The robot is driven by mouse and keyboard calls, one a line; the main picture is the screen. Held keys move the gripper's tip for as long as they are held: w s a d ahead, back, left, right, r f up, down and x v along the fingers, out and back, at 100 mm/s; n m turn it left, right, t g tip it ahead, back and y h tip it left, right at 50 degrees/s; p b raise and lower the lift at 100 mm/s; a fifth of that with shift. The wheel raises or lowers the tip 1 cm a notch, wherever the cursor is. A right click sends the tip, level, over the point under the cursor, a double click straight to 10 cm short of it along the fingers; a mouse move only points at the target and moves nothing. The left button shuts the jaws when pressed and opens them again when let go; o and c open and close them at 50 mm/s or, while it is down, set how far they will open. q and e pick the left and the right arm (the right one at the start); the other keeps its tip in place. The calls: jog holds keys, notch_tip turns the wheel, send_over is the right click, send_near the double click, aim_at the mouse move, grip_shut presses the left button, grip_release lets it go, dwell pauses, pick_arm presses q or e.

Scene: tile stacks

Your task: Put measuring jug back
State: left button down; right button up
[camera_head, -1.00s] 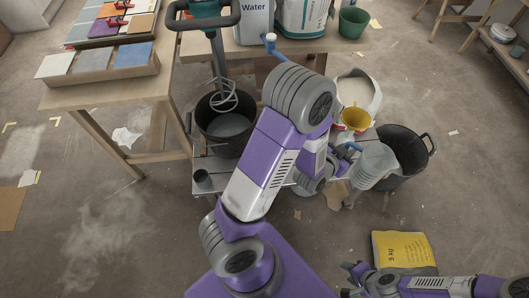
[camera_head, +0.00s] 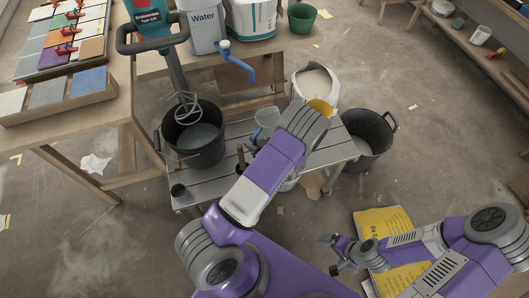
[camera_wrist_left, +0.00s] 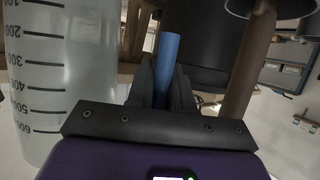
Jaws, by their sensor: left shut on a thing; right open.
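The measuring jug (camera_head: 267,118) is translucent grey-white and hangs above the low slatted bench, partly behind my left arm. In the left wrist view the jug (camera_wrist_left: 65,80) fills the left side, with dark graduation marks. My left gripper (camera_wrist_left: 164,80) is shut on its blue handle (camera_wrist_left: 167,55). In the head view the left gripper is mostly hidden behind its own arm. My right gripper (camera_head: 334,256) is open and empty above the floor at the lower right, beside a yellow bag (camera_head: 385,222).
A brown handle (camera_wrist_left: 255,65) stands close right of the left gripper. A white water container (camera_head: 204,30) is behind; another black bucket (camera_head: 370,138) is right.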

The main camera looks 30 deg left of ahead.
pick_arm(q)
jog(key=shift+n+g, duration=0.5)
jog(key=shift+g, duration=0.1)
jog(key=f+b, duration=0.1)
jog(key=f, duration=0.2)
jog(key=f+b, duration=0.1)
jog(key=f, duration=0.3)
jog(key=s+f+b, duration=0.1)
jog(key=f+b, duration=0.1)
jog(key=f, duration=0.1)
jog(key=shift+s+a+f, duration=0.1)
jog(key=shift+f, duration=0.3)
jog(key=shift+f, duration=0.1)
jog(key=c, duration=1.4)
grip_release()
jog(key=shift+o, duration=0.5)
